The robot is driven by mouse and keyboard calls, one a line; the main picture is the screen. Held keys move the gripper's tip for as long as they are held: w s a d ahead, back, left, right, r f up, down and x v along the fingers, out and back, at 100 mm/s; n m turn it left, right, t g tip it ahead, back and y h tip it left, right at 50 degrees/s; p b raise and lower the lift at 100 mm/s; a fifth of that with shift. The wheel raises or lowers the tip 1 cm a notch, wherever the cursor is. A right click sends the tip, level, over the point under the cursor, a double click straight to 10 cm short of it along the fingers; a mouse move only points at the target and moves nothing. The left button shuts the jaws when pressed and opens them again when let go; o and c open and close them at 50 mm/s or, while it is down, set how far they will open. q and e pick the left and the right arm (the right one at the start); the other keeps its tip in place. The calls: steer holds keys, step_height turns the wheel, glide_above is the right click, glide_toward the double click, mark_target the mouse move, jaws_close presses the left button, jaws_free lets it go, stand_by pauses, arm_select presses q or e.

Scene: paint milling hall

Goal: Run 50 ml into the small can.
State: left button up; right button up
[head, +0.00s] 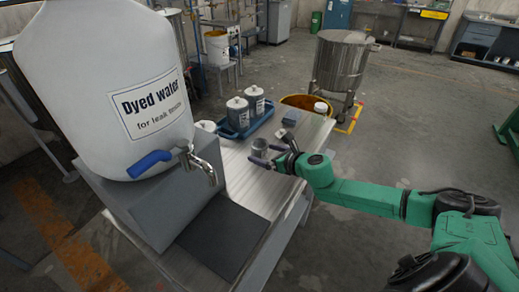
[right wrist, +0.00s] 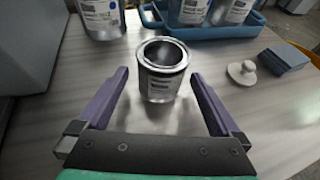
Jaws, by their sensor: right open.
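The small can (head: 259,147) is an open metal tin with a pale label, upright on the metal table; it also shows in the right wrist view (right wrist: 163,88). My right gripper (head: 268,157) is open, its purple fingers reaching toward the can. In the right wrist view the can stands between and slightly beyond the fingertips (right wrist: 157,76), with gaps on both sides. The white "Dyed water" container (head: 110,60) sits on a grey stand at the left. Its metal tap (head: 205,168) has a blue lever (head: 150,163) and points down above a dark mat (head: 223,238). My left gripper is out of view.
A blue tray (head: 237,134) holding lidded cans lies behind the small can. A pale knobbed disc (right wrist: 242,72) and a blue block (right wrist: 285,58) lie right of it. Another labelled can (right wrist: 101,16) stands behind left. The dark mat is bare.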

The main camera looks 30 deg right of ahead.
mark_target(264, 153)
steer(key=x, duration=0.2)
steer(key=shift+w, duration=0.4)
steer(key=shift+w+a+f, duration=0.1)
steer(key=shift+w+f, duration=0.05)
steer(key=shift+f, duration=0.05)
steer(key=c, duration=1.3)
arm_select(q)
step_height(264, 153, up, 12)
steer(key=p, duration=1.1)
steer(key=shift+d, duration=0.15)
arm_select(e)
step_height(264, 153, up, 20)
steer(key=shift+r, duration=0.1)
